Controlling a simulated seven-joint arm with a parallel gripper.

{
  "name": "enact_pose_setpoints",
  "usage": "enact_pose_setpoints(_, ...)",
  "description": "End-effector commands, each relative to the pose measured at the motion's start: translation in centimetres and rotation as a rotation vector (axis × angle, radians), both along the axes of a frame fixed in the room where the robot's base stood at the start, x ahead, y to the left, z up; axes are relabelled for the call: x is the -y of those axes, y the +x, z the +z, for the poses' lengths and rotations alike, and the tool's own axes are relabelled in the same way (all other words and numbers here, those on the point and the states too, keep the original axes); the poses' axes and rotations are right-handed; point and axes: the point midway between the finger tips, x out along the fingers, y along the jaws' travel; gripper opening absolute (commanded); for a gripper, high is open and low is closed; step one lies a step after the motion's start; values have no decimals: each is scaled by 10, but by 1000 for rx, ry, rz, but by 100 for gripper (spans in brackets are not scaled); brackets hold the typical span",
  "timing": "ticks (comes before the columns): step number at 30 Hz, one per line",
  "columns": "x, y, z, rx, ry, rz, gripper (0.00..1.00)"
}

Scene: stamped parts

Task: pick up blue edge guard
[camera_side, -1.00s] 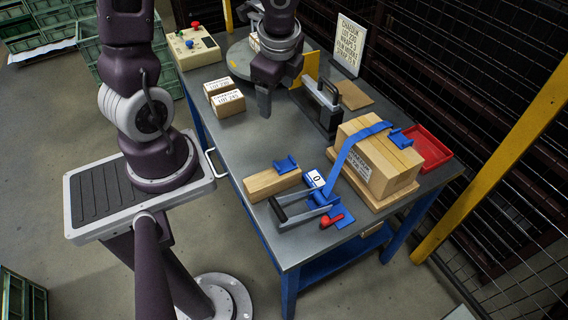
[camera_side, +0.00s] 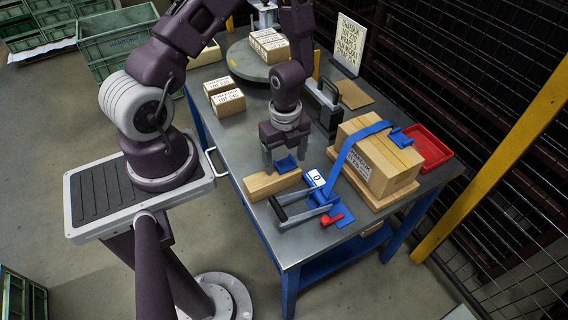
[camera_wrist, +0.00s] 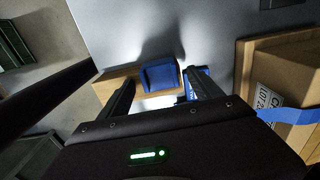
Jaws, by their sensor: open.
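A blue edge guard (camera_side: 286,165) sits on the right end of a wooden block (camera_side: 262,186) near the table's front left edge. In the wrist view the guard (camera_wrist: 160,76) shows between and beyond my two fingertips. My gripper (camera_side: 284,160) is open and empty, above and around the guard's position. I cannot tell from these views whether a finger touches it. A second blue edge guard (camera_side: 401,138) sits on the top edge of the strapped carton (camera_side: 370,172), under or beside the blue strap.
A strapping tool (camera_side: 300,212) with a red lever (camera_side: 333,220) lies just right of the block. A red tray (camera_side: 432,148) is behind the carton. Small labelled cartons (camera_side: 227,102) stand at the back left. A black-handled device (camera_side: 328,110) stands behind my gripper.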

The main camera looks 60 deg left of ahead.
Motion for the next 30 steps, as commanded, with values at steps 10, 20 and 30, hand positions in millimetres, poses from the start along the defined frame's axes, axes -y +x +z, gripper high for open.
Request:
enact_pose_setpoints(10,0,0,1,1,1,1,25)
enact_pose_setpoints(20,0,0,2,1,1,2,2)
enact_pose_setpoints(30,-2,2,46,9,1,10,2)
